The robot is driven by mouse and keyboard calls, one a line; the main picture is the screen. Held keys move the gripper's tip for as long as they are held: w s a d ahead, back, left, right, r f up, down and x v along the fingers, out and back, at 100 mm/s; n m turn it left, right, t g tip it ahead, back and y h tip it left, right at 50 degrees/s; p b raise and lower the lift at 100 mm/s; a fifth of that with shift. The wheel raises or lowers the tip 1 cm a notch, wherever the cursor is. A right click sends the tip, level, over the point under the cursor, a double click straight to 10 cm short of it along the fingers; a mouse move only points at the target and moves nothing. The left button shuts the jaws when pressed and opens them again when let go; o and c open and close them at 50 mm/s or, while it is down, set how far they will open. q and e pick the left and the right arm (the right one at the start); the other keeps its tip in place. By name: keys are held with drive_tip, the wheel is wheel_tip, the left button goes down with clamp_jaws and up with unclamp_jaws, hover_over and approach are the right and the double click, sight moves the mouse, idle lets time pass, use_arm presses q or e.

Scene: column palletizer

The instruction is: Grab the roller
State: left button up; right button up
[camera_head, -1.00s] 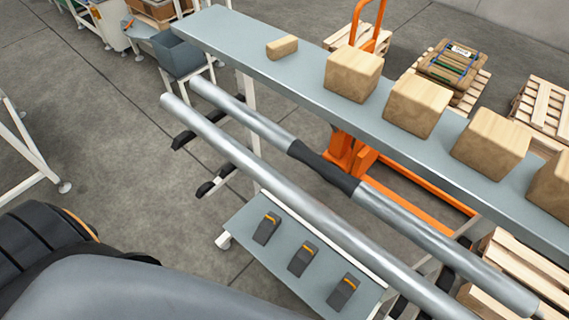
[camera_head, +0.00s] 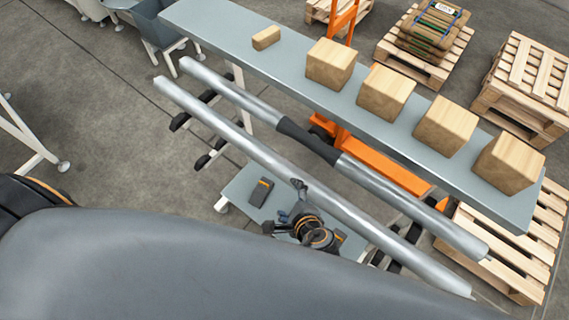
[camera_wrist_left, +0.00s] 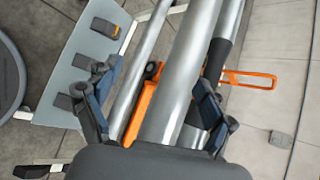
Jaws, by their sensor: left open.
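Two long silver rollers lie side by side on a stand, slanting down to the right. The near roller (camera_head: 262,158) is plain; the far roller (camera_head: 390,195) has a dark band (camera_head: 306,140) around its middle. My left gripper (camera_head: 285,207) is at the near side of the near roller, with one finger overlapping it in the head view. In the left wrist view its fingers are apart, with a silver roller (camera_wrist_left: 190,70) running between them. The gap to the roller cannot be judged exactly. My right gripper is not in view.
A grey conveyor table (camera_head: 225,40) with several cardboard boxes (camera_head: 385,92) runs behind the rollers. A low shelf (camera_head: 238,190) with dark devices (camera_head: 260,191) lies under the near side. An orange pallet jack (camera_head: 385,168) and wooden pallets (camera_head: 520,85) stand beyond.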

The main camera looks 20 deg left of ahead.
sight(286, 175)
use_arm(q)
drive_tip(key=shift+m+t+y, duration=0.4)
drive_tip(key=shift+m+t, duration=0.2)
drive_tip(key=w+b, duration=0.1)
drive_tip(key=w, duration=0.1)
drive_tip(key=w+a+b, duration=0.1)
drive_tip(key=w, duration=0.1)
drive_tip(key=w+a+b, duration=0.1)
drive_tip(key=w+b, duration=0.1)
drive_tip(key=shift+w+a+f, duration=0.1)
drive_tip(key=shift+a+f, duration=0.1)
drive_tip(key=shift+f, duration=0.1)
drive_tip(key=shift+w+a+f+b, duration=0.2)
drive_tip(key=shift+w+a+b, duration=0.1)
drive_tip(key=shift+w, duration=0.1)
drive_tip(key=b+x, duration=0.4)
drive_tip(key=x, duration=0.1)
drive_tip(key=shift+s+a, duration=0.15)
drive_tip(key=shift+a, duration=0.1)
drive_tip(key=shift+r, duration=0.1)
drive_tip(key=shift+c, duration=1.1)
clamp_jaws()
drive_tip(key=shift+r, duration=0.1)
